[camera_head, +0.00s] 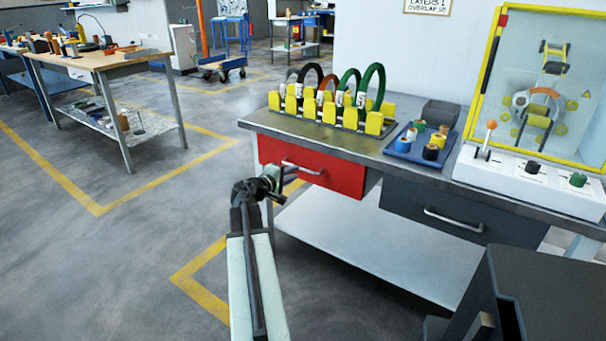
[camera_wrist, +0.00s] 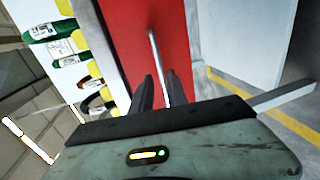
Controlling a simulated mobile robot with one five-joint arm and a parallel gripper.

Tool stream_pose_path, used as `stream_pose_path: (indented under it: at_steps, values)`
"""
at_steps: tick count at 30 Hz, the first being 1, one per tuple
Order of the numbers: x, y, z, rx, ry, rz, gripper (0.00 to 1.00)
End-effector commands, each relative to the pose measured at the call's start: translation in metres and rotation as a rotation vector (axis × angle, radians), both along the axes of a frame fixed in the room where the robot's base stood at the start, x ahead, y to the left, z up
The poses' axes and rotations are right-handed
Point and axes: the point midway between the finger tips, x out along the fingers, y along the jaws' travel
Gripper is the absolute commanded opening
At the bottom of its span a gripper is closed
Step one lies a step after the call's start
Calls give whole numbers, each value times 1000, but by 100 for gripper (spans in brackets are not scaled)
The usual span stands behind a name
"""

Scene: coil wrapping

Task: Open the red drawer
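The red drawer (camera_head: 330,177) sits under the left part of the grey workbench, and its front looks flush with the bench. Its silver bar handle (camera_head: 302,168) runs across the front. My gripper (camera_head: 275,179) is at the handle's left end in the head view. In the wrist view, the red drawer front (camera_wrist: 128,30) fills the middle and the handle (camera_wrist: 155,55) runs lengthwise. The two dark fingers of my gripper (camera_wrist: 160,90) are apart, with the handle lined up between them. I cannot tell whether either finger touches it.
A dark grey drawer (camera_head: 440,212) is to the right of the red one. The workbench top (camera_head: 300,130) carries a rack of coils (camera_head: 335,105), a blue tray (camera_head: 405,152) and a wrapping machine (camera_head: 535,110). Open floor lies left.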

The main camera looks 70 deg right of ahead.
Motion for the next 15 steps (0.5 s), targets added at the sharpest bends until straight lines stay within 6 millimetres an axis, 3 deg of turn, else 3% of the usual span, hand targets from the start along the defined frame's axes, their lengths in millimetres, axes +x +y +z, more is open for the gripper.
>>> stream_pose_path:
  at_steps: [9, 15]
  values:
    - [-13, -56, -14, 1, -1, -2, 19]
    - [-17, -64, -14, 1, -2, -1, 19]
